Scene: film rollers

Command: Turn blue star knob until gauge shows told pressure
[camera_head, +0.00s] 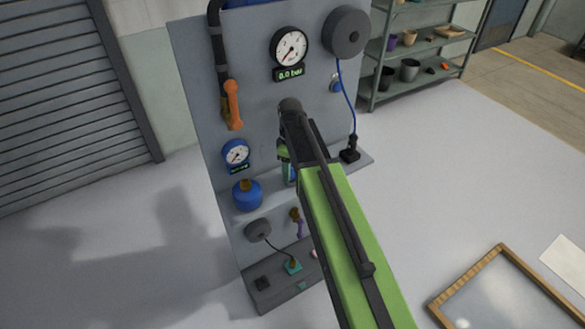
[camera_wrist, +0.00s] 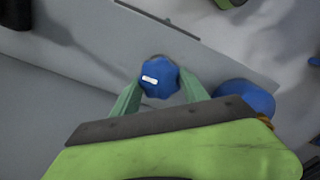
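The blue star knob (camera_wrist: 159,82) shows in the wrist view with a short white mark on its face. My gripper (camera_wrist: 161,81) has its two green fingers apart, one on each side of the knob. Their tips lie close to its edges; I cannot tell whether they press on it. In the head view my green arm and gripper (camera_head: 286,160) are in front of the panel and hide most of this spot. The white round gauge (camera_head: 290,47) has a red needle pointing lower left, and the display (camera_head: 289,74) below it reads 0.0 bar.
The grey panel (camera_head: 195,75) also carries an orange lever (camera_head: 233,104), a blue gauge (camera_head: 236,154), a blue rounded part (camera_head: 247,197) and a grey reel (camera_head: 346,32) with a hanging blue cable. A wood-framed tray (camera_head: 468,278) lies lower right. Shelves (camera_head: 372,92) stand behind right.

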